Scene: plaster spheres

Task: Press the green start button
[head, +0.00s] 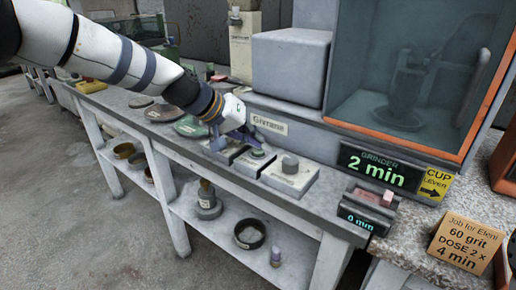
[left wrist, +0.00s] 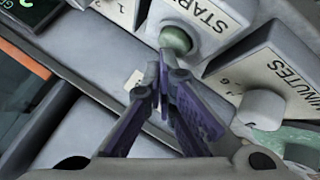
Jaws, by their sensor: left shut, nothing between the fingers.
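The green start button (head: 257,153) is a round dome on a pale box on the bench. In the left wrist view the button (left wrist: 175,40) sits on the box marked START (left wrist: 205,22). My left gripper (head: 235,138) is above the bench, left of and behind the button. Its purple fingers (left wrist: 163,62) are shut and empty, with the tips beside the button's edge in the wrist view. I cannot tell whether they touch it. My right gripper is not in view.
The grinder display (head: 378,172) reads 2 min. A job card (head: 466,243) reads 60 grit, dose 2 x, 4 min. Round discs (head: 165,113) lie along the bench to the left.

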